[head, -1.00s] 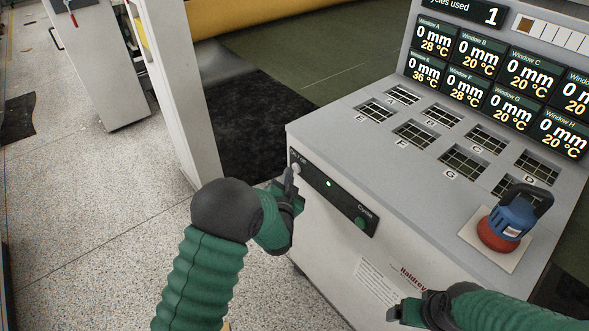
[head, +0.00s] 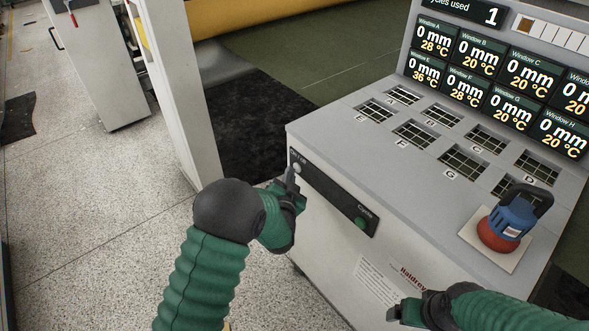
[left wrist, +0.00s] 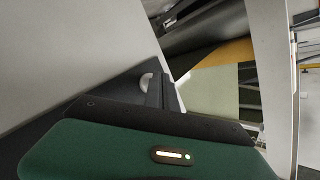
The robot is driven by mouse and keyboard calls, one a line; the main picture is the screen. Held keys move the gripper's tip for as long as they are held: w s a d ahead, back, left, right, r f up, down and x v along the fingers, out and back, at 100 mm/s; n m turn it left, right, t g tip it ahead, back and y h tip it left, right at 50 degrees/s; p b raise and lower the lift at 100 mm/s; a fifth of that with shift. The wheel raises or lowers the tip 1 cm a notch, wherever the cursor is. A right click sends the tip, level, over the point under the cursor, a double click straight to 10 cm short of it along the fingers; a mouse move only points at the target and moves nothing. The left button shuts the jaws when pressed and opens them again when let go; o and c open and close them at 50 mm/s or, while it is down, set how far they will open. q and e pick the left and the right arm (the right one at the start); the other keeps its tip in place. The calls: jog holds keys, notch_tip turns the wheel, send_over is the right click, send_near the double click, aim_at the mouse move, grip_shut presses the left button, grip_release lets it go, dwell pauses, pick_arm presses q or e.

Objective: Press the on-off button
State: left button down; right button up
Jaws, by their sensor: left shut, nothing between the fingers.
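The on-off button (head: 297,168) is a small pale round knob at the left end of the dark control strip (head: 335,200) on the machine's front. My left gripper (head: 291,180) is shut and empty, its tips at the button. In the left wrist view the pale button (left wrist: 146,80) shows right beside the dark fingers (left wrist: 160,88); I cannot tell whether they touch. No lit lamp shows on the strip. My right gripper (head: 398,313) is low in front of the machine; its jaw opening is unclear.
A green Cycle button (head: 360,223) sits at the strip's right end. On the grey top are several grid windows (head: 415,134) and a blue and red device (head: 508,222) on a pale plate. Display panels (head: 490,75) stand behind. A pale post (head: 172,90) stands left.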

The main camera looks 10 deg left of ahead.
pick_arm(q)
jog(key=shift+r, duration=0.1)
dwell(0.3)
jog(key=shift+s+a, duration=0.1)
jog(key=shift+s, duration=0.15)
jog(key=s+a, duration=0.3)
jog(key=s, duration=0.1)
jog(key=shift+s+a+p, duration=0.3)
jog(key=shift+s+a, duration=0.05)
jog(key=shift+a, duration=0.05)
dwell(0.4)
